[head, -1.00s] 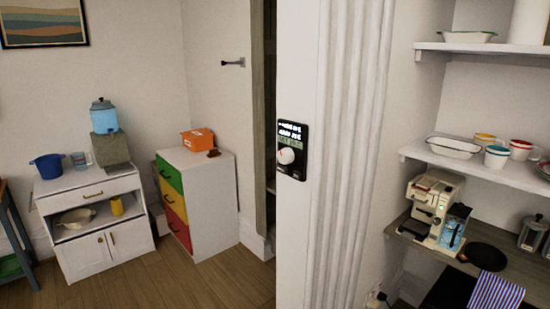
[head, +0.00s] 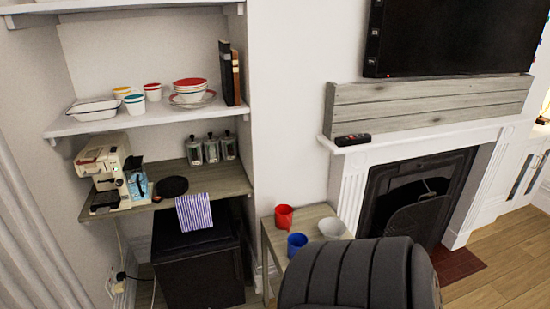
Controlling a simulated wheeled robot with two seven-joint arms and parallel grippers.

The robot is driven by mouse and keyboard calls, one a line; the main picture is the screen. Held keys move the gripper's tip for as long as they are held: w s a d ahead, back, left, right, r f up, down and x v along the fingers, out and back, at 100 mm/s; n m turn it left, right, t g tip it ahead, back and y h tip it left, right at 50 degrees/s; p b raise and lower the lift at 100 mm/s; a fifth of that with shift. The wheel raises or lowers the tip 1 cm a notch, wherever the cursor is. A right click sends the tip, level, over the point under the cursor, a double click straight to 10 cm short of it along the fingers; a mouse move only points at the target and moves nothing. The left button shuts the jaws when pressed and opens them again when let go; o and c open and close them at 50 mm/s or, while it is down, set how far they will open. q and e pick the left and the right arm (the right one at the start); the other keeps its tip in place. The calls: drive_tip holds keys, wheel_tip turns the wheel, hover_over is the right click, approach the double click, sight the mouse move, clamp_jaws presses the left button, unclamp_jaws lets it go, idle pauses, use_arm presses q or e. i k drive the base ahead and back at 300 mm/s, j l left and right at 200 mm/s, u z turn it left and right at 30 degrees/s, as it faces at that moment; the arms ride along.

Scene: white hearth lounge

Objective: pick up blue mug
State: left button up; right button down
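A blue mug (head: 297,244) stands upright on a small wooden side table (head: 270,236) in the lower middle of the head view. A red mug (head: 284,216) stands behind it, and a white bowl (head: 332,228) is to its right on the same table. The dark chair back in front hides part of the table. Neither of my grippers shows in the head view.
A dark ribbed chair (head: 360,275) stands in front of the side table. A black fireplace (head: 415,195) is to the right. A wooden counter (head: 228,180) with a coffee machine (head: 113,174) and a black cabinet (head: 195,265) are at left. Wooden floor (head: 500,260) is open at right.

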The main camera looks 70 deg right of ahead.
sight(297, 241)
drive_tip(key=z, duration=2.3)
